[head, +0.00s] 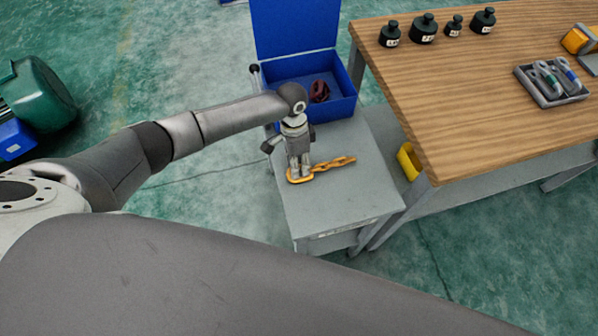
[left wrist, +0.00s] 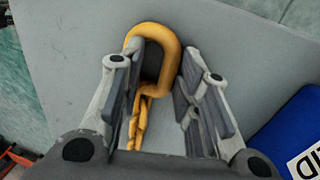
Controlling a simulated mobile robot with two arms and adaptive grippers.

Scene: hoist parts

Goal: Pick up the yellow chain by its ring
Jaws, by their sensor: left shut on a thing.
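The yellow chain (head: 333,164) lies on the grey cabinet top (head: 345,205), stretched to the right of its large ring (head: 297,179). My left gripper (head: 300,171) points down at the ring and is shut on it. My right gripper is not in view.
An open blue box (head: 342,108) with a dark red item (head: 319,91) stands behind the gripper. A wooden workbench (head: 470,110) on the right holds several black weights (head: 424,29) and a grey tray of shackles (head: 550,83). The cabinet top's front is clear.

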